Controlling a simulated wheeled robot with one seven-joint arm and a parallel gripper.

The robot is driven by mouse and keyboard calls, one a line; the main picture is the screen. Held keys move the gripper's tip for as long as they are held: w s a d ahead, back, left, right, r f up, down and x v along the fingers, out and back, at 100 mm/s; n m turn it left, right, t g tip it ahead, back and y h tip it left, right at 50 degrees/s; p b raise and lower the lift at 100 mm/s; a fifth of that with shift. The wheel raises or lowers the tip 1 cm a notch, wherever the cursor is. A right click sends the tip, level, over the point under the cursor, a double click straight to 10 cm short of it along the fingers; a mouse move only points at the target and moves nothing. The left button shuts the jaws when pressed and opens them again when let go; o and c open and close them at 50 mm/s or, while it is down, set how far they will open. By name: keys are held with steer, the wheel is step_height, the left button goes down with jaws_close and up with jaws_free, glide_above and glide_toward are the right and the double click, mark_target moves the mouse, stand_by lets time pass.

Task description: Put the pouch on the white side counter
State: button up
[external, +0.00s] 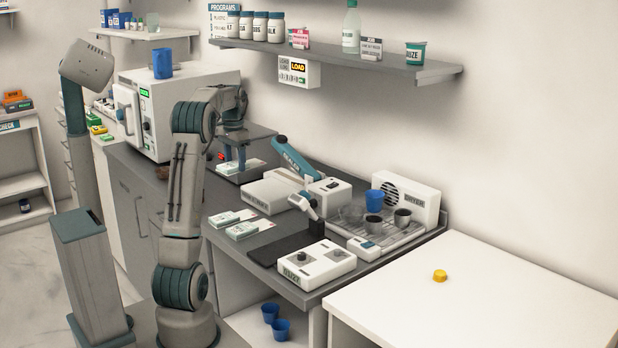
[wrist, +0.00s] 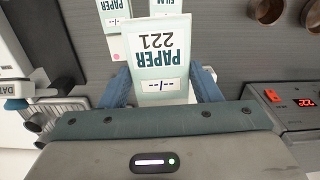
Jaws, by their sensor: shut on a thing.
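My gripper (external: 241,162) is over the grey worktop, in front of the white sterilizer. In the wrist view its two blue fingers (wrist: 163,88) are shut on a white and green pouch (wrist: 160,55) printed "PAPER 221". The pouch also shows below the fingers in the external view (external: 254,166); I cannot tell whether it touches the surface under it. The white side counter (external: 470,295) is at the lower right of the external view, apart from my gripper. A yellow cap (external: 440,275) sits on it.
Other pouches (external: 250,229) lie on the grey worktop (external: 180,192). A sealer with a blue arm (external: 291,158), a white control box (external: 316,264) and a dryer (external: 405,202) with cups stand between my gripper and the side counter. A shelf (external: 340,58) hangs above. Most of the side counter is clear.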

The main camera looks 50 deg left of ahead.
step_height(320, 180, up, 5)
steer(key=shift+w+d+f, duration=0.1)
steer(key=shift+w+f, duration=0.05)
steer(key=w+d+m, duration=0.1)
steer(key=w+d, duration=0.4)
steer(key=d, duration=0.5)
steer(key=w+d+m, duration=0.2)
steer(key=w+d, duration=0.2)
steer(key=d, duration=0.6)
steer(key=w+d+m, duration=0.1)
steer(key=w+d, duration=0.4)
steer(key=d, duration=0.5)
steer(key=s+d+m, duration=0.2)
steer(key=d, duration=2)
steer(key=s+d+m+p, duration=0.1)
steer(key=s+d+m, duration=0.1)
steer(key=s+d, duration=0.9)
steer(key=s+d+m, duration=0.2)
steer(key=s+d, duration=0.5)
steer(key=d, duration=0.8)
steer(key=p, duration=0.2)
glide_above(425, 319)
steer(key=f, duration=1.7)
steer(key=shift+s+d+f, duration=0.1)
steer(key=shift+s+f, duration=0.15)
steer(key=shift+f, duration=0.15)
steer(key=shift+w+f, duration=0.35)
steer(key=shift+f+p, duration=0.4)
steer(key=shift+f, duration=1.5)
